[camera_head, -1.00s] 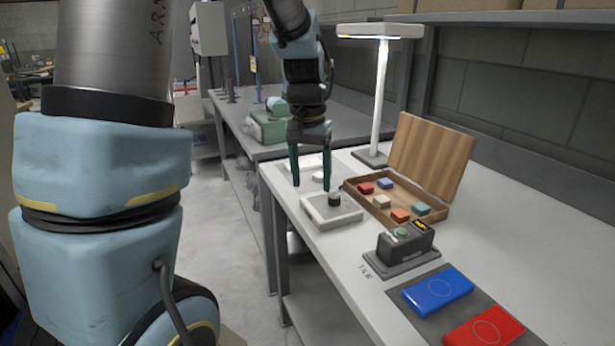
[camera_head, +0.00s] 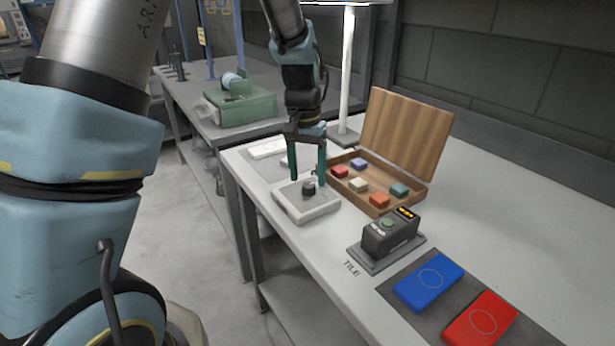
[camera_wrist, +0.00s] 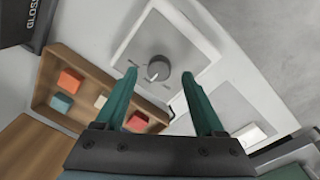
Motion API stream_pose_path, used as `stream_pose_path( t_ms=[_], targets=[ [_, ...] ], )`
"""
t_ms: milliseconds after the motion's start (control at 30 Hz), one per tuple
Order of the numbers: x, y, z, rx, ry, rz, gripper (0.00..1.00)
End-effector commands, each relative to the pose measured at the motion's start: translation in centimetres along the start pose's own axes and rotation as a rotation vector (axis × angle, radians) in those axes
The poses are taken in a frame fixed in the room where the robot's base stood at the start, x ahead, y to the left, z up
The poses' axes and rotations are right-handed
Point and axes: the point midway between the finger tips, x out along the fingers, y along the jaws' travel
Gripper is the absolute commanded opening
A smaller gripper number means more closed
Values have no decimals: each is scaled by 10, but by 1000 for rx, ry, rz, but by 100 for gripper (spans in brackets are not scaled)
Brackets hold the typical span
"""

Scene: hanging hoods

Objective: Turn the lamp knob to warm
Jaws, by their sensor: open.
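The lamp knob (camera_head: 309,188) is a small dark round knob on a light grey square box (camera_head: 290,206) near the table's left edge. In the wrist view the knob (camera_wrist: 158,68) shows a white pointer mark toward its lower side; I cannot read any labels around it. My gripper (camera_head: 308,182) is open above the box, its two green fingers pointing down around the knob's position. In the wrist view the fingertips (camera_wrist: 159,73) lie on either side of the knob with gaps between; I cannot tell their exact height. The lamp (camera_head: 346,70) has a white post behind.
An open wooden case (camera_head: 420,140) with several coloured blocks stands right of the box. A dark grey device (camera_head: 390,236) with a green button, a blue tile (camera_head: 427,283) and a red tile (camera_head: 481,319) lie nearer. A white switch plate (camera_head: 266,148) lies behind the box.

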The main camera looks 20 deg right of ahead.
Motion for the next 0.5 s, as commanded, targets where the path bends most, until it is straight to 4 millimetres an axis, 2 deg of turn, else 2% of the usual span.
stream_pose_path(
  t_ms=[200,500],
  targets=[
    [19,0,0,0,0,1,71],
    [21,0,0,0,1,0,71]
  ],
)
